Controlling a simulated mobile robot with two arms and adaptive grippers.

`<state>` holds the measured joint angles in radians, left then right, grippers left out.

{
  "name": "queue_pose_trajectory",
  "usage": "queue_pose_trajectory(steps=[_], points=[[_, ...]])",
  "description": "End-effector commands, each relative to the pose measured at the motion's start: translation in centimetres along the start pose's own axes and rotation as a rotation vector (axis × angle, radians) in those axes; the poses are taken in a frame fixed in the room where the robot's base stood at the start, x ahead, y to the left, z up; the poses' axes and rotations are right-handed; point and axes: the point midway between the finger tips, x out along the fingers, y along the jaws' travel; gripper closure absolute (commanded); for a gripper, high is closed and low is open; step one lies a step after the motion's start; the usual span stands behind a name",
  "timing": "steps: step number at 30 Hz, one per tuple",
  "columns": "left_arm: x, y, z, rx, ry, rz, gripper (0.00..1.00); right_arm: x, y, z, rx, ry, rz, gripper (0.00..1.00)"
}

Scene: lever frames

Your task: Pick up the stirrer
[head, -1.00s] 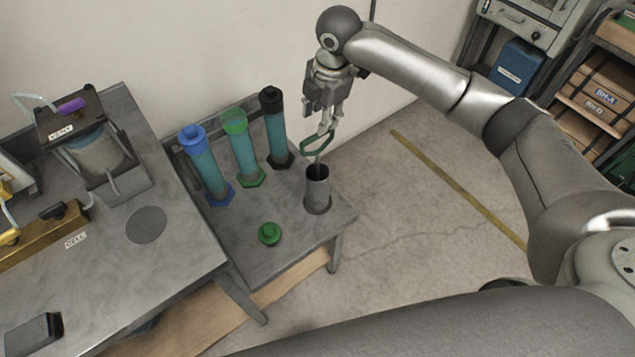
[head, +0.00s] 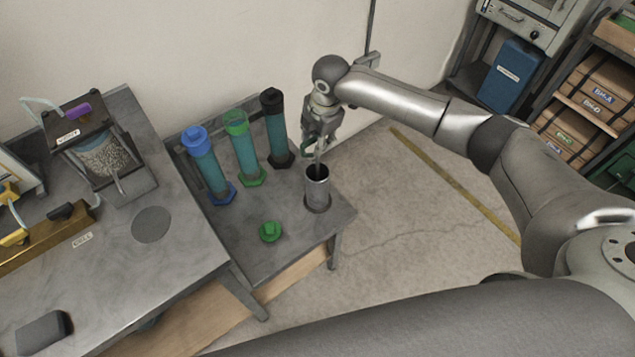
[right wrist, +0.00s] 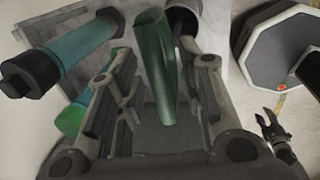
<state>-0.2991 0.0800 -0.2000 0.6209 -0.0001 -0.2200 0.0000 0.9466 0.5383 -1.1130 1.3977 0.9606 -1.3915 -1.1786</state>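The stirrer has a green loop handle (head: 308,147) and stands in a grey metal cup (head: 317,192) near the right edge of the small table. Its lower part is hidden inside the cup. My right gripper (head: 319,140) is above the cup at the handle. In the right wrist view, the green handle (right wrist: 155,62) lies between the two fingers of my right gripper (right wrist: 160,95), which stand apart with gaps beside it. My left gripper is not in the head view; a small dark claw (right wrist: 276,138) at the lower right of the wrist view appears to be it.
Three teal cylinders with blue (head: 208,167), green (head: 242,148) and black (head: 275,130) caps stand behind and left of the cup. A green stopper (head: 270,232) lies in front. A larger bench (head: 185,262) is at left. Open floor (head: 400,230) lies right of the table.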

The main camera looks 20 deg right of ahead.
Motion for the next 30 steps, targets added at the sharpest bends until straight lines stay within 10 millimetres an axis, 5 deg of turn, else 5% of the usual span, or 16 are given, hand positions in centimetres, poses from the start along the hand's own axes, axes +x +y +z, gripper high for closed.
queue_pose_trajectory(steps=[7,20,30], points=[[0.0,0.0,0.0,0.000,0.000,0.000,0.60,0.0,0.0,0.0,0.000,0.000,0.000,1.00],[0.1,0.0,0.1,0.000,-0.001,0.000,0.60,-0.5,0.2,0.0,0.000,0.000,0.003,1.00],[1.3,0.1,0.2,0.000,-0.001,0.000,0.60,-5.3,1.2,0.1,0.000,-0.001,0.007,1.00]])
